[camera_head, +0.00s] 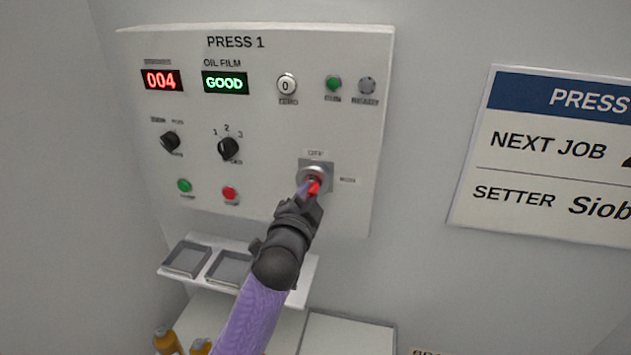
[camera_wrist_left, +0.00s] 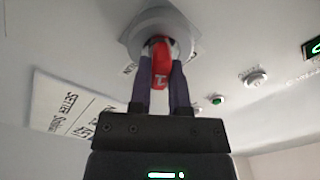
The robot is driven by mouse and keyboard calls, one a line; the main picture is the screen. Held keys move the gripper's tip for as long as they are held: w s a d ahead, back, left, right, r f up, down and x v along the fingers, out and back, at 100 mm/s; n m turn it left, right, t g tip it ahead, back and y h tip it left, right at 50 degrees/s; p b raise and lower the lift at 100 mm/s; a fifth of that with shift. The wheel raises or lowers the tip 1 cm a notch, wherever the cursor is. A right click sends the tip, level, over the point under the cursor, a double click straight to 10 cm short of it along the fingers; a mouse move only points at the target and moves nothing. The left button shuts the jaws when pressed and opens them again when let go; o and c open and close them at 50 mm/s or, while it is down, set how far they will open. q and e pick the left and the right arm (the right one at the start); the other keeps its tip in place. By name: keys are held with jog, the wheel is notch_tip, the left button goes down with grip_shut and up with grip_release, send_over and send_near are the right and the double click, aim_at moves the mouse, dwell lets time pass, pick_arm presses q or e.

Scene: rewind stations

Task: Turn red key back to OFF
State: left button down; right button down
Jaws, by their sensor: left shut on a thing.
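The red key (camera_head: 314,187) sits in a round metal key switch (camera_head: 309,172) at the lower right of the PRESS 1 panel (camera_head: 270,110). A label reading OFF is above the switch and another label is to its right. My left gripper (camera_head: 312,190) is shut on the red key, which also shows in the left wrist view (camera_wrist_left: 161,65) between the two fingers (camera_wrist_left: 162,75). The fingers partly hide the key, and I cannot tell exactly which label it points to. My right gripper is not in view.
The panel also has a black selector knob (camera_head: 228,148), a green button (camera_head: 184,186) and a red button (camera_head: 230,194) left of the key. A shelf with grey trays (camera_head: 187,259) is below. A PRESS sign (camera_head: 545,150) hangs on the wall to the right.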

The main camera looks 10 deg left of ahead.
pick_arm(q)
jog(key=n, duration=0.5)
jog(key=shift+d+p, duration=0.1)
jog(key=shift+p, duration=0.2)
jog(key=shift+n+y, duration=0.3)
jog(key=shift+n, duration=0.5)
jog(key=n+p, duration=0.1)
jog(key=n, duration=0.4)
jog(key=shift+d+r+n+p, duration=0.1)
jog(key=shift+r+n+p, duration=0.05)
jog(key=shift+n+p, duration=0.2)
jog(key=c, duration=0.5)
grip_release()
